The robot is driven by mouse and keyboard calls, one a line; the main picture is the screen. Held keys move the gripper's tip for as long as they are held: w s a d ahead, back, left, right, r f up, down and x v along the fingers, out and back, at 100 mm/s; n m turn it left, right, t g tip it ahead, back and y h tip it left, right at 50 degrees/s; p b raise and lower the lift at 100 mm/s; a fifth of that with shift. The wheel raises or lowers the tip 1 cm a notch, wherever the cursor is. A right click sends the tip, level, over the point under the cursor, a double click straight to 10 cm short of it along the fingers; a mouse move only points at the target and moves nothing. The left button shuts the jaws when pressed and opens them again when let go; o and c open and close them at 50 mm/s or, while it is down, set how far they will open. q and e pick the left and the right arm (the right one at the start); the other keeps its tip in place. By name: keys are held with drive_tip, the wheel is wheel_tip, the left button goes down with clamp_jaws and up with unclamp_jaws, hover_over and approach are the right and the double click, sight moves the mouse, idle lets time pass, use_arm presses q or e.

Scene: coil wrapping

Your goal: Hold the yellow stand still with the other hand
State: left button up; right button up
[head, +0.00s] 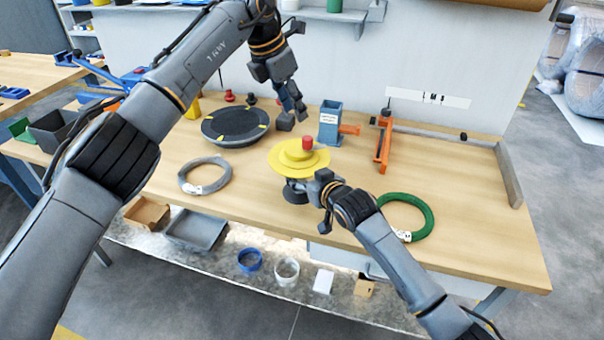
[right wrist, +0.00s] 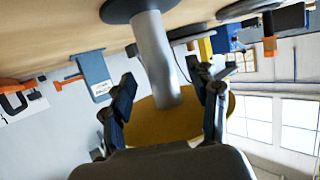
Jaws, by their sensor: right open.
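The yellow stand (head: 284,161) stands upright near the front middle of the table, with a yellow disc, a smaller raised step and a red knob on top. In the right wrist view, which looks upside down, its grey post (right wrist: 156,55) and yellow disc (right wrist: 160,122) show. My right gripper (head: 306,187) is just below the disc at the stand's front right. In the right wrist view my right gripper (right wrist: 168,92) is open, with the post between its fingers and gaps on both sides. My left gripper (head: 292,112) is above the table behind the stand; its opening is unclear.
A black round turntable (head: 232,126) lies behind left. A grey coil (head: 204,189) lies at left and a green coil (head: 424,205) at right, near my right arm. A blue-grey block (head: 330,121) and an orange clamp (head: 383,150) stand behind. The table's right part is clear.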

drive_tip(key=shift+x, duration=0.8)
clamp_jaws()
idle(0.7)
